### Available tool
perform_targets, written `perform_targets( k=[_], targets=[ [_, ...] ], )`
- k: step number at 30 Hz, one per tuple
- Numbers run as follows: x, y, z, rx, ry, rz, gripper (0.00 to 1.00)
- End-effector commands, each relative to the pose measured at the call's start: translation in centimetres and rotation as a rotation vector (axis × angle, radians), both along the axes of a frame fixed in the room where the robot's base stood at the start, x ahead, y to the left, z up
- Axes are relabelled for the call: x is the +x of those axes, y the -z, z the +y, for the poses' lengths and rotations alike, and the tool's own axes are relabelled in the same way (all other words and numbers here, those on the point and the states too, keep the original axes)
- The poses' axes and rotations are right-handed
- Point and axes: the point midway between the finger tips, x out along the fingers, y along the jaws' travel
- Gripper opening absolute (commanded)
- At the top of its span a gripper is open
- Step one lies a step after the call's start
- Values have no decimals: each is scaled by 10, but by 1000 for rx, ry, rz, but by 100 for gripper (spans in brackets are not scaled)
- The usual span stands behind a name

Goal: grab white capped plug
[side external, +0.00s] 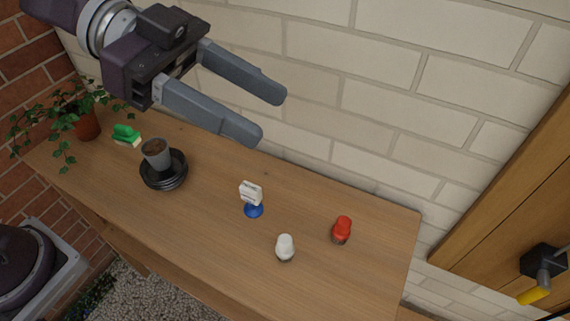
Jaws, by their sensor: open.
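The white capped plug (285,247) stands upright on the wooden table, near its front edge and right of the middle. It has a rounded white top and a darker base. My gripper (268,115) is open and empty, high above the table at the upper left of the plug and well apart from it. Its two grey fingers point to the right in the picture.
On the wooden table (215,225), a red capped plug (342,229) stands right of the white one. A white item with a blue base (252,198) is to its left. Farther left are black saucers (164,180) with a grey cup (156,155), a green-and-yellow sponge (126,134) and a potted ivy (86,122).

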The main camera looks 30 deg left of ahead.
Motion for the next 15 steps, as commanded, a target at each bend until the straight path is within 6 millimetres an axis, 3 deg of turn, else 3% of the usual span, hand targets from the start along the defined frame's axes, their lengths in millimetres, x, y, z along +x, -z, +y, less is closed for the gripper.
perform_targets(
  k=[1,8,15],
  targets=[
    [2,23,1,-2,-13,13,50],
    [1,115,1,1,-19,12,50],
    [1,229,1,7,-21,5,50]
  ],
)
